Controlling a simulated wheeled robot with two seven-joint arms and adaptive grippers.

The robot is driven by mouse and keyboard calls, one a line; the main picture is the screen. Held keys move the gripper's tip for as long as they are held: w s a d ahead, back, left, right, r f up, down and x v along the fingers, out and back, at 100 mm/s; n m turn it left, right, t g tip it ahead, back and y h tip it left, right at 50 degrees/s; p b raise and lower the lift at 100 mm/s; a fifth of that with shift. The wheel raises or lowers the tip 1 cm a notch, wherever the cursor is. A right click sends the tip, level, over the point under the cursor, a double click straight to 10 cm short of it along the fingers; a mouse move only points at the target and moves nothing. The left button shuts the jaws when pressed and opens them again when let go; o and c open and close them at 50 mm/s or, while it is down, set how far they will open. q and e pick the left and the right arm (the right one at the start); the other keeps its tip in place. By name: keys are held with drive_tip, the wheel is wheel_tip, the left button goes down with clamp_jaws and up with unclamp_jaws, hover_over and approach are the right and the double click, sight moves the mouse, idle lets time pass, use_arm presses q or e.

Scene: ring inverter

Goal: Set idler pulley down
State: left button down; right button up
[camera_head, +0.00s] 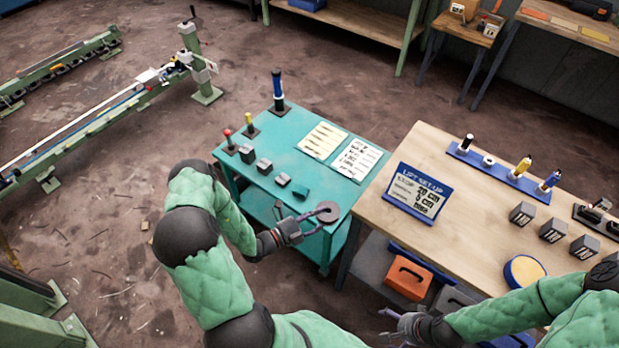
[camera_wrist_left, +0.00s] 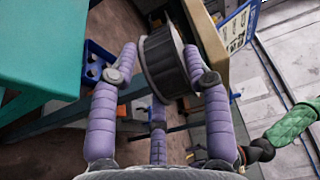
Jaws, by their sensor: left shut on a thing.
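The idler pulley (camera_head: 327,212) is a dark grey round disc. My left gripper (camera_head: 307,224) is shut on it and holds it near the front right corner of the teal table (camera_head: 318,188). In the left wrist view the pulley (camera_wrist_left: 166,65) sits tilted between the fingertips, and the teal table (camera_wrist_left: 45,45) lies to the left, apart from it. How high the pulley is over the table top cannot be told. My right gripper (camera_head: 388,324) is low at the bottom of the head view, its fingers spread and empty.
The teal table carries several dark blocks (camera_head: 264,167), paper sheets (camera_head: 357,160) and a blue-handled tool (camera_head: 278,90). The wooden bench (camera_head: 460,210) to the right holds a sign (camera_head: 415,193) and more blocks. The teal table's front right area looks clear.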

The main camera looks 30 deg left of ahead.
use_arm(q)
drive_tip(key=w+a+f+b, duration=0.2)
drive_tip(key=w+a+f, duration=0.15)
drive_tip(key=w, duration=0.25)
drive_tip(key=b, duration=0.3)
hover_over(316, 204)
drive_tip(key=s+d, duration=0.2)
drive_tip(key=s, duration=0.1)
drive_tip(key=f, duration=0.4)
drive_tip(key=shift+w+a+f, duration=0.15)
drive_tip(key=shift+w+f, duration=0.05)
drive_tip(key=shift+w+a+f, duration=0.35)
drive_tip(key=shift+w+f, duration=0.2)
drive_tip(key=shift+f, duration=0.2)
wheel_tip(316, 204, down, 3)
drive_tip(key=shift+f+b, duration=0.1)
drive_tip(key=shift+b, duration=1)
drive_tip(key=shift+f+b, duration=0.3)
drive_tip(key=shift+f, duration=0.05)
drive_tip(key=shift+f, duration=0.2)
